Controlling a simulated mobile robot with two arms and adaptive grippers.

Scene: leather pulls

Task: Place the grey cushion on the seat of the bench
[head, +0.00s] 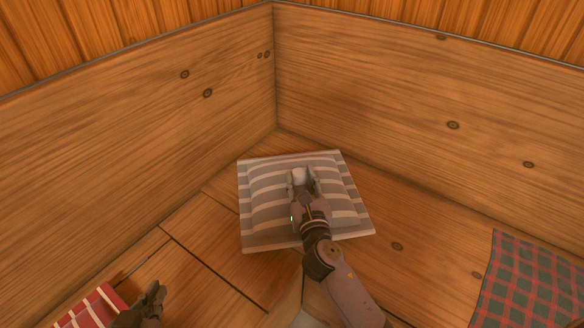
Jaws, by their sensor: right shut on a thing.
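The grey cushion (262,222), with light and dark grey stripes, lies nearly flat at the inner corner of the wooden bench seat (400,255). Whether it fully rests on the seat cannot be told. My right gripper (303,176) is over the middle of the cushion, shut on its fabric, and hides part of it along with the arm. My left gripper (153,296) is low at the left, beside a red striped cushion, apart from the grey cushion. Its fingers are small and partly cut off, so its opening is unclear.
The red striped cushion (93,308) lies at the bottom left. A green and red plaid cloth or cushion (530,285) lies on the seat at right. High wooden backrests (150,130) meet behind the grey cushion. Bare seat lies between the grey cushion and the plaid one.

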